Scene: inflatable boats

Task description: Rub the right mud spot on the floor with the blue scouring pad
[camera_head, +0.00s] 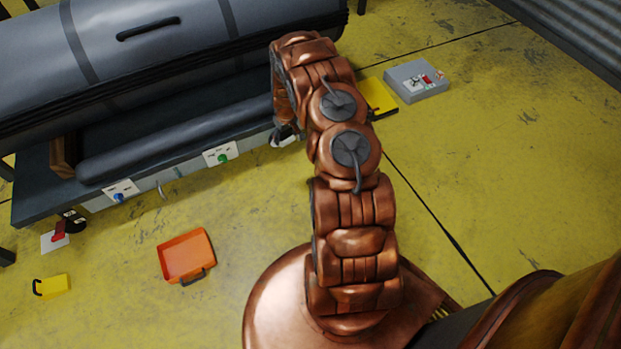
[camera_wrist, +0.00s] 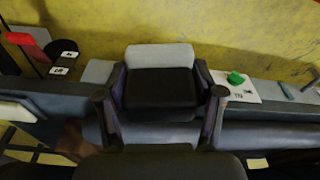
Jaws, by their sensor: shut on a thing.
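My gripper (camera_head: 284,134) points down beside the grey bench in the head view, partly hidden by my arm. In the wrist view my gripper (camera_wrist: 161,85) has its two fingers on either side of a block with a dark face and a light grey strip (camera_wrist: 160,56). The fingers are shut on this block. Its visible faces do not look blue, so I cannot confirm that it is the scouring pad. No other blue pad shows. The yellow floor (camera_head: 440,150) has scattered dark scuffs, but I cannot tell which is the right mud spot.
The grey bench (camera_head: 50,205) carries a large grey roll (camera_head: 190,50) and panels with blue and green knobs. An orange tray (camera_head: 187,255), a yellow box (camera_head: 52,287), another yellow item (camera_head: 378,97) and a grey control box (camera_head: 418,82) are on the floor. The floor at right is largely clear.

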